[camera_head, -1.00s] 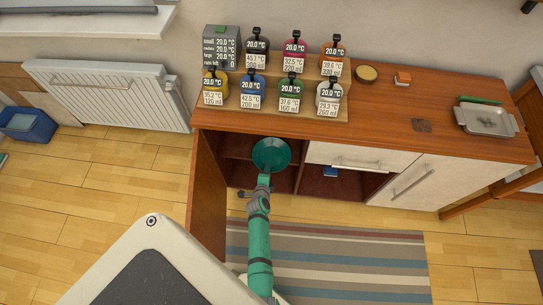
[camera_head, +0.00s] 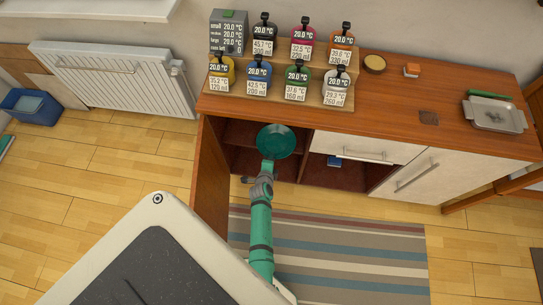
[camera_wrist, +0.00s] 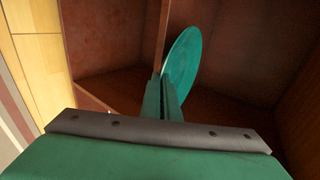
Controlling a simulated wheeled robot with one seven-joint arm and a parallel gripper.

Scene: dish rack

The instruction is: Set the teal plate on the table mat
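The teal plate (camera_head: 276,141) is at the open front of the cabinet under the counter, at the far end of my arm. In the wrist view the plate (camera_wrist: 182,62) stands on edge, tilted, with its lower rim between my fingertips. My gripper (camera_wrist: 165,92) is shut on that rim; in the head view it (camera_head: 268,164) is partly covered by the plate. I cannot make out a table mat in these views.
The open cabinet (camera_head: 200,175) has side walls and a middle divider close to the plate. Labelled bottles on a wooden stand (camera_head: 300,92), a metal tray (camera_head: 494,115) and small items are on the counter. A striped rug (camera_head: 350,250) lies on the floor.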

